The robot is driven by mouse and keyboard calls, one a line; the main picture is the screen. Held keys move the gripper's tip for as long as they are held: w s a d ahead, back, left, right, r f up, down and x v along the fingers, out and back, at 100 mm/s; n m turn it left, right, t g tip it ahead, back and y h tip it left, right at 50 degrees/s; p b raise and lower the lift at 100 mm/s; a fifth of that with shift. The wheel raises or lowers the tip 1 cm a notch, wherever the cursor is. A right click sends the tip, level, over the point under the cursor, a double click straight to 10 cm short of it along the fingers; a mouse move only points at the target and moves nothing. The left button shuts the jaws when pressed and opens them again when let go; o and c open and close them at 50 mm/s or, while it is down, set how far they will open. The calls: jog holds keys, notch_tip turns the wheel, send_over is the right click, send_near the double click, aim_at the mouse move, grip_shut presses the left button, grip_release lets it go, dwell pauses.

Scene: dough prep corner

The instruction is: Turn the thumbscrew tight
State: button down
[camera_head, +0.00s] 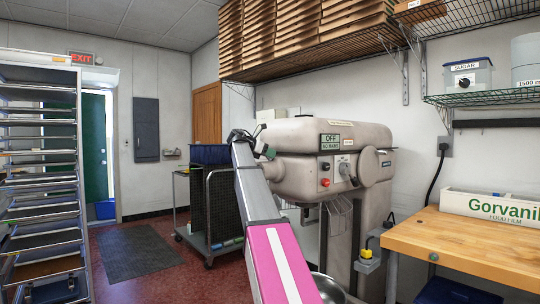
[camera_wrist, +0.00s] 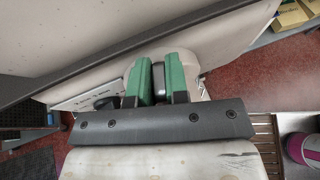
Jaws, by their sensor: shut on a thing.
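The large cream mixer (camera_head: 300,165) stands against the right wall, and its body also fills the upper part of the wrist view (camera_wrist: 215,30). My gripper (camera_head: 262,142) reaches to the left end of the mixer's head. In the wrist view its two green fingers (camera_wrist: 157,82) are closed on a small grey metal piece (camera_wrist: 158,78), which appears to be the thumbscrew. Only a sliver of it shows between the fingers. In the head view the thumbscrew is hidden by my gripper and arm.
A wooden worktable (camera_head: 470,245) with a film box (camera_head: 490,207) stands on the right. A dark wire cart (camera_head: 220,210) stands behind my arm, and a tray rack (camera_head: 45,180) on the left. Shelves hang above the mixer. The red floor between rack and cart is free except for a mat (camera_head: 140,257).

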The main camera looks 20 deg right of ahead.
jog(key=m+g+y, duration=0.1)
jog(key=m+g, duration=0.4)
jog(key=shift+g, duration=0.4)
dwell(0.3)
jog(key=c, duration=1.1)
grip_release()
